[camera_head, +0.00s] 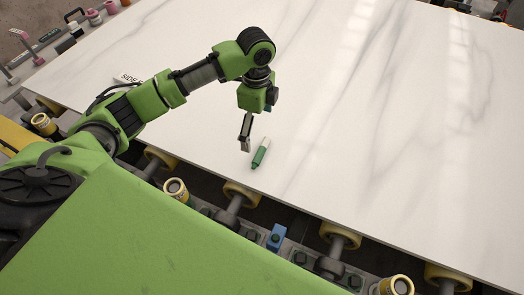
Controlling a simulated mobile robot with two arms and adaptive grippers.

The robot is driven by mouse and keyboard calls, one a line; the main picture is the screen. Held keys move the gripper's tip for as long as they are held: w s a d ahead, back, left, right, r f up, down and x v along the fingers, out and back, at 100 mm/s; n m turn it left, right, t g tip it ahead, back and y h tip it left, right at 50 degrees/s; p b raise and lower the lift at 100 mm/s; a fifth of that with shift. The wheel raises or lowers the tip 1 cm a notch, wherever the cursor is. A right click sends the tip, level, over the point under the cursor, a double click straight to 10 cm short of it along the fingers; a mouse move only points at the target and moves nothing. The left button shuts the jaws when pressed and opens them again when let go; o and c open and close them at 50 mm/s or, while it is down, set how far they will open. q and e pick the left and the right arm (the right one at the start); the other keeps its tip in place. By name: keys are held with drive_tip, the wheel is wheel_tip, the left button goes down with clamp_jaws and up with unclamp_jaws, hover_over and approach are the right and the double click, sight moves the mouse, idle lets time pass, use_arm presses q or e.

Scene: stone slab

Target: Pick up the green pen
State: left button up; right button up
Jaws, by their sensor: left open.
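The green pen (260,155) lies on the white stone slab (390,130), near the slab's front edge. It has a green body and a pale end that points up and to the right. My left gripper (245,146) points down just to the left of the pen, apart from it in the picture. Its jaws are open and hold nothing that I can see. The exact height of the fingertips above the slab is hard to tell. My right gripper is not in view.
Yellow rollers (340,236) and a dark metal frame run along the slab's front edge. A blue block (277,237) sits on the frame. Small tools and parts lie beyond the slab at the upper left. The slab right of the pen is clear.

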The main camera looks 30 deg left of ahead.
use_arm(q)
hover_over(260, 152)
drive_tip(key=a, duration=0.1)
drive_tip(key=f, duration=0.2)
drive_tip(key=w+f, duration=0.1)
drive_tip(key=f, duration=0.1)
drive_tip(key=shift+f, duration=0.1)
drive_tip(key=shift+s+d+f+p, duration=0.15)
drive_tip(key=shift+f+p, duration=0.15)
drive_tip(key=shift+p, duration=0.05)
drive_tip(key=f, duration=0.1)
drive_tip(key=f+p, duration=0.1)
drive_tip(key=f, duration=0.1)
drive_tip(key=shift+s+d+f, duration=0.2)
drive_tip(key=shift+d, duration=0.15)
drive_tip(key=shift+f, duration=0.55)
drive_tip(key=c, duration=1.1)
drive_tip(key=shift+s, duration=0.1)
drive_tip(key=shift+c, duration=0.5)
